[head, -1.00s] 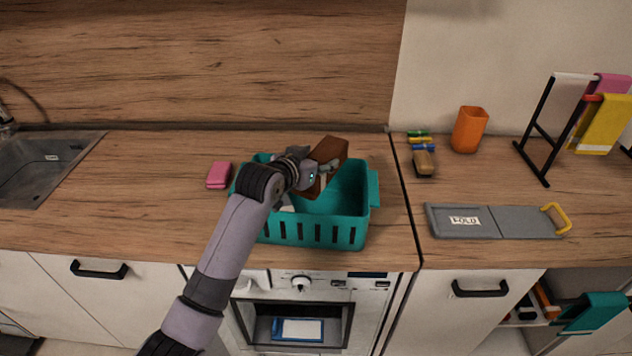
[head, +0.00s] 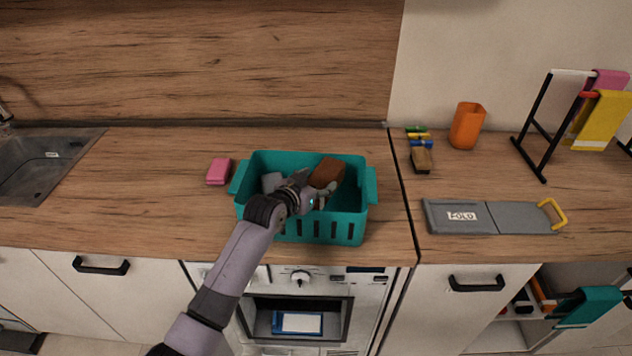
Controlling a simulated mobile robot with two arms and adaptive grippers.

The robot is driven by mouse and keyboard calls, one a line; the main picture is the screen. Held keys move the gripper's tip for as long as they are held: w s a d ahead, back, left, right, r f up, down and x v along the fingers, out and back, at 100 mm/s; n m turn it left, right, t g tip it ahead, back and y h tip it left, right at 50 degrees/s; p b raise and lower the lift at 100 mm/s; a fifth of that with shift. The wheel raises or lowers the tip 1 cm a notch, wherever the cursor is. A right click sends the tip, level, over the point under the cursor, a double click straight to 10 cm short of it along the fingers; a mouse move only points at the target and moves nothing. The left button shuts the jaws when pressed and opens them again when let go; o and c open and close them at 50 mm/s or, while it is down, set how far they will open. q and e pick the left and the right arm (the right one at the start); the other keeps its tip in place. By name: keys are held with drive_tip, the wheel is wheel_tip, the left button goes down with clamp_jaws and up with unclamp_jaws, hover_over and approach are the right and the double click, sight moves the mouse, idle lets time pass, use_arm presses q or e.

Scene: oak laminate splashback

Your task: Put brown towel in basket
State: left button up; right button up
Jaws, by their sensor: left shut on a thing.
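The brown towel (head: 326,172) is a folded brown block inside the upper part of the teal basket (head: 352,229). My left gripper (head: 322,192) reaches over the basket's front rim and is shut on the towel. The gripper hides the towel's lower part, so I cannot tell whether it touches the basket floor. A grey-white item (head: 271,182) lies in the left part of the basket. My right gripper is not in view.
A pink block (head: 219,171) lies left of the basket. The counter left of the pink block is clear.

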use_arm(q)
drive_tip(key=shift+f, duration=0.3)
drive_tip(key=o, duration=1.3)
drive_tip(key=shift+r, duration=0.35)
drive_tip(key=shift+s+a+r, duration=0.15)
drive_tip(key=b+v, duration=0.1)
drive_tip(key=v, duration=1)
drive_tip(key=shift+s+a, duration=0.15)
drive_tip(key=shift+s, duration=0.15)
